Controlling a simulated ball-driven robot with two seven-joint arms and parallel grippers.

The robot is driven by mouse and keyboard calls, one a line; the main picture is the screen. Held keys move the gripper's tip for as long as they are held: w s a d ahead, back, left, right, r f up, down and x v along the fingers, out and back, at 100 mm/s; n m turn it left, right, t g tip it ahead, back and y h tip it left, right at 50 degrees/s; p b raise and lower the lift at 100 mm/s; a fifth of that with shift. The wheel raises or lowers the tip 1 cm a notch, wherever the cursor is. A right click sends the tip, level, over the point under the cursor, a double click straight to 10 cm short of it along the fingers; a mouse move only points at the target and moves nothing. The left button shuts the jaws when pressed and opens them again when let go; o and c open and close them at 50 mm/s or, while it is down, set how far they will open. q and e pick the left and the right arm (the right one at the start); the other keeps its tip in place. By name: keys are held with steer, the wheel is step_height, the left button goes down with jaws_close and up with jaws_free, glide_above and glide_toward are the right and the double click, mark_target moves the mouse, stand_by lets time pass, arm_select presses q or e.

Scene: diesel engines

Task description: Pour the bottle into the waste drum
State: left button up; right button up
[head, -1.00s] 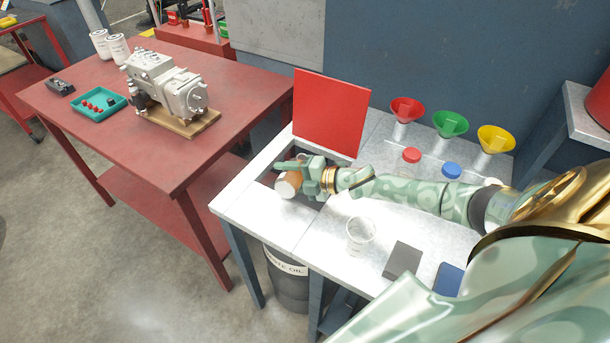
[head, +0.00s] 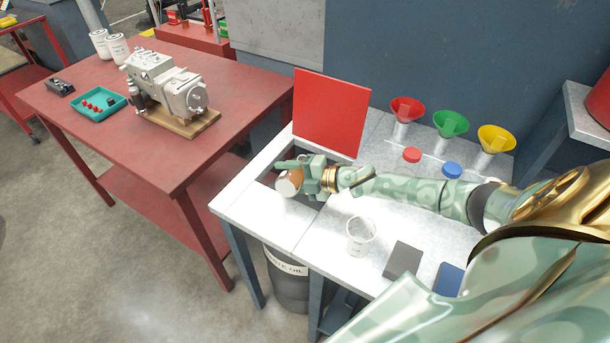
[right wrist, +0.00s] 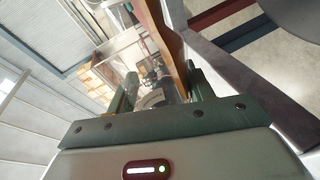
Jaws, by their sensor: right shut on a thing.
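My right gripper (head: 304,177) is shut on a bottle (head: 290,183) with a brown, partly filled-looking body and a whitish round end. The bottle is tilted well over, its whitish end turned to the left and toward the camera. It is held above the opening in the grey bench top. The waste drum (head: 291,285), dark with a white label reading partly "OIL", stands under the bench below that opening. Its mouth is hidden by the bench. In the right wrist view the gripper's fingers (right wrist: 160,88) show around a see-through shape. My left gripper is not in view.
A red upright panel (head: 331,112) stands behind the opening. A clear cup (head: 360,236), a dark block (head: 403,260), a red cap (head: 412,155) and a blue cap (head: 452,170) are on the bench. Red, green and yellow funnels (head: 450,123) stand at the back.

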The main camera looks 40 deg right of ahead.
steer(key=shift+d+f+m, duration=0.1)
steer(key=shift+f+m, duration=0.05)
steer(key=shift+m, duration=0.25)
stand_by(0.6)
steer(key=shift+w+d+r+m+y, duration=0.2)
steer(key=shift+r+m+y, duration=0.15)
steer(key=shift+m, duration=0.15)
stand_by(0.4)
